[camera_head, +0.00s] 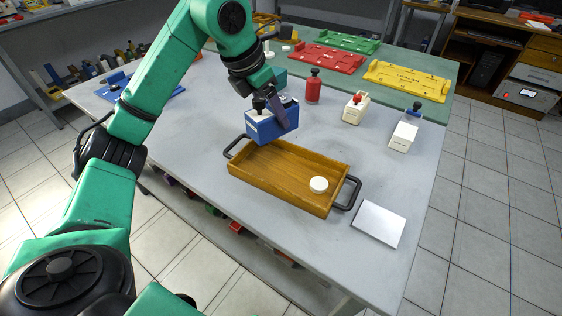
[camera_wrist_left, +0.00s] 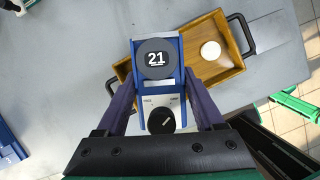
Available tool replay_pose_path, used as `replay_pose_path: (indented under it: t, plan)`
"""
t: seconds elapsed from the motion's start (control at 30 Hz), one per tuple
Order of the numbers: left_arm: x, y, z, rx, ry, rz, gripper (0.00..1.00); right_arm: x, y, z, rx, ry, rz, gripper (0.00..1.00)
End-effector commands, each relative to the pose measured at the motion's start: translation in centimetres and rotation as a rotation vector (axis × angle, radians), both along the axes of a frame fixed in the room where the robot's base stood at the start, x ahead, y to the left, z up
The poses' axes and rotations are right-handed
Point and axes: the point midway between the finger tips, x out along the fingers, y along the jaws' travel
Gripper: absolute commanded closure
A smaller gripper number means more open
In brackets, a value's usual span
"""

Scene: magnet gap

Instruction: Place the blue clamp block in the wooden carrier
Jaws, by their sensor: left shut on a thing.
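The blue clamp block (camera_head: 270,127) has a blue body, a white top and a black knob. My left gripper (camera_head: 272,100) is shut on it and holds it over the far left end of the wooden carrier. In the left wrist view the clamp block (camera_wrist_left: 157,84) sits between the two fingers of my left gripper (camera_wrist_left: 158,110), with a round dark face marked 21 showing. The wooden carrier (camera_head: 262,178) is a shallow tray with black handles at both ends; it also shows in the left wrist view (camera_wrist_left: 229,70). My right gripper is not in view.
A white disc (camera_head: 318,184) lies in the carrier's right end. A white plate (camera_head: 380,223) lies to its right. Red (camera_head: 327,58) and yellow (camera_head: 407,81) trays lie at the back.

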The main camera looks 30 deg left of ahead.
Motion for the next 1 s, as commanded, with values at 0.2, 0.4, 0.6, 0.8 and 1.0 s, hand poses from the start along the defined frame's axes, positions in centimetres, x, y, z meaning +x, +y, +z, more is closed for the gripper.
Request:
replay_pose_path:
  t: [0.2,0.4,0.6,0.8,1.0]
  plan:
    - [-0.1,0.0,-6.9,0.000,0.002,-0.001,1.00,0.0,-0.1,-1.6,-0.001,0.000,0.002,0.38]
    - [-0.1,0.0,-10.1,-0.001,0.002,-0.001,1.00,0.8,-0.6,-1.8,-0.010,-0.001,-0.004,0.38]
    - [0.0,0.0,-11.9,-0.001,-0.004,-0.001,1.00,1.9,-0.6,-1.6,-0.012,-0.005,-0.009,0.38]
    - [0.0,-0.1,-11.9,-0.001,-0.004,-0.001,1.00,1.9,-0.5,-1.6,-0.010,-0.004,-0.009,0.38]
    - [0.0,-0.1,-12.1,0.000,-0.001,-0.001,0.00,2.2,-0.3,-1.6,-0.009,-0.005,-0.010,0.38]
